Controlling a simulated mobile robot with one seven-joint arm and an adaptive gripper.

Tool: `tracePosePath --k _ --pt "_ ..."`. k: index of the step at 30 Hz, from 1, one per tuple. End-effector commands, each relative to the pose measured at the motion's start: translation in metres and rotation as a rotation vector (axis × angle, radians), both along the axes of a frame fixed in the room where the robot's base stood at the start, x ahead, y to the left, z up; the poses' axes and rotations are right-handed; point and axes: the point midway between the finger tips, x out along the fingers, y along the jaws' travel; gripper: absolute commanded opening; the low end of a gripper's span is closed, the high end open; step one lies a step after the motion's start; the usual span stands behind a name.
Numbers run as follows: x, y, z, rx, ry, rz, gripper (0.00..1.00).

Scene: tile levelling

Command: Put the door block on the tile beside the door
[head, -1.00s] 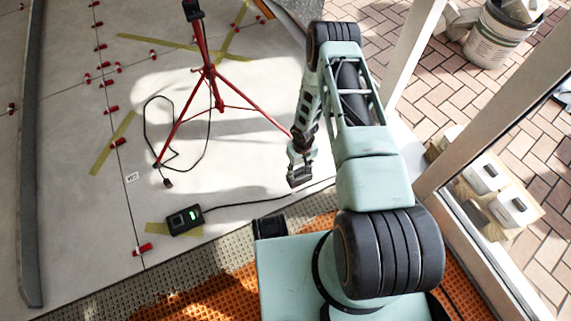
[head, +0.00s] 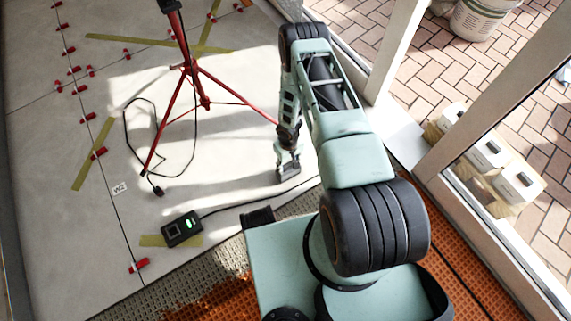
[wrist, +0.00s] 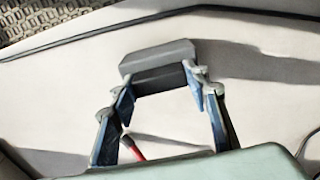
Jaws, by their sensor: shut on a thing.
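A dark grey block (wrist: 158,65), the door block by its look, sits between the tips of my gripper (wrist: 160,82) in the wrist view. The two blue-lined fingers are spread to its width and shut on it. In the head view my gripper (head: 287,161) holds the block (head: 289,171) low over the pale tile (head: 235,165), between the red tripod and the door frame (head: 400,50). I cannot tell whether the block touches the tile.
A red tripod (head: 203,100) with a black cable stands left of my gripper. A black device (head: 182,229) with a green display lies on the tile, its cable running towards the door. Red levelling clips (head: 98,153) follow the joints. Orange matting (head: 215,297) lies in front.

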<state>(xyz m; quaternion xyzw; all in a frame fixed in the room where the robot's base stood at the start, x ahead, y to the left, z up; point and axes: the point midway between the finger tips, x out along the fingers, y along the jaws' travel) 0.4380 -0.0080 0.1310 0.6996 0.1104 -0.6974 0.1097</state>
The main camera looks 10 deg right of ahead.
Motion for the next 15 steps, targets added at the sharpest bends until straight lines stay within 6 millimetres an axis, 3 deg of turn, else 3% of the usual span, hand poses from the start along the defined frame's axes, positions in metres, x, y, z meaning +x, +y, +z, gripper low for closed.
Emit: tracePosePath --k 1,13,14,15 --pt "0.0000 -0.0013 -0.0084 0.000 -0.002 0.000 0.00" --pt "-0.0005 -0.0013 -0.0114 0.001 -0.002 0.000 0.00" --pt "-0.0010 -0.0013 -0.0110 0.000 -0.001 0.000 0.45" --pt "-0.0011 -0.0012 -0.0105 0.000 -0.001 0.000 0.49"
